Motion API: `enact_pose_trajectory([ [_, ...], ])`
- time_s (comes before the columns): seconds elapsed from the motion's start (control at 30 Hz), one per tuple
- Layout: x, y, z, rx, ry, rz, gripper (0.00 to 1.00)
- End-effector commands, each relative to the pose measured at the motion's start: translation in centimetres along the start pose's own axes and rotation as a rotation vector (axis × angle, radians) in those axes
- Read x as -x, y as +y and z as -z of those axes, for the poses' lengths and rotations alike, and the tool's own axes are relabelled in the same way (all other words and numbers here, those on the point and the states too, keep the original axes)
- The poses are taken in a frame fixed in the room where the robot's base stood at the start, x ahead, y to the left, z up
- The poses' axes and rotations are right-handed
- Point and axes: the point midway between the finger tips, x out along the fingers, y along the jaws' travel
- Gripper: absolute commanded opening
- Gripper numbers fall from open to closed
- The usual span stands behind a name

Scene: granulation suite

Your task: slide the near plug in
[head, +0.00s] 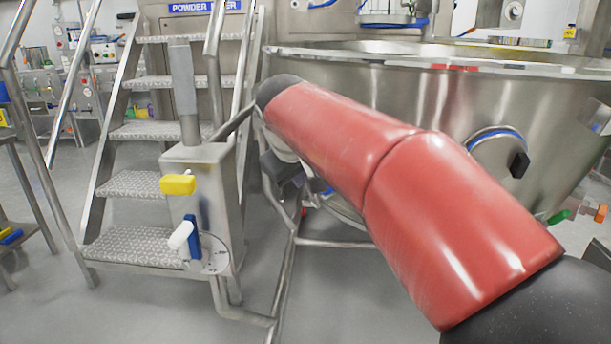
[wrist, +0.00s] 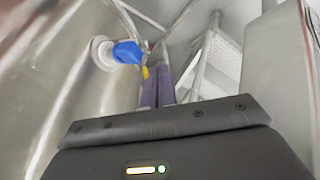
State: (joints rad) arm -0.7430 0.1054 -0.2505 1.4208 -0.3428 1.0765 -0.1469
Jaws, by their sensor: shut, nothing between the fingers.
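My gripper (wrist: 157,82) shows in the wrist view as two purple fingers close together, shut and empty. In the head view my red arm hides most of it beside the steel vessel (head: 420,100). In the wrist view a blue plug-like fitting (wrist: 128,52) with a pale round collar sticks out of the vessel wall, left of my fingers and apart from them in the picture. In the head view a green-ended fitting (head: 558,216) and an orange-ended one (head: 600,213) are low on the vessel's right. I cannot tell which piece is the near plug.
A grey control pedestal (head: 200,165) with a yellow handle (head: 178,184) and a blue and white lever (head: 190,240) stands left of my arm. Steps (head: 140,185) with rails are behind it. A round port (head: 497,150) with a black knob is on the vessel. Steel tubing (head: 330,243) runs low.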

Motion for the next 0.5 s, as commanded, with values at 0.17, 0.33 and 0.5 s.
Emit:
enact_pose_trajectory([
  [0.17,-4.3,-0.2,-0.2,0.001,-0.005,0.001,0.0],
  [0.33,-7.7,-0.1,-0.2,0.0,-0.004,0.0,0.0],
  [0.5,-8.5,2.5,-0.1,-0.003,0.0,-0.001,0.0],
])
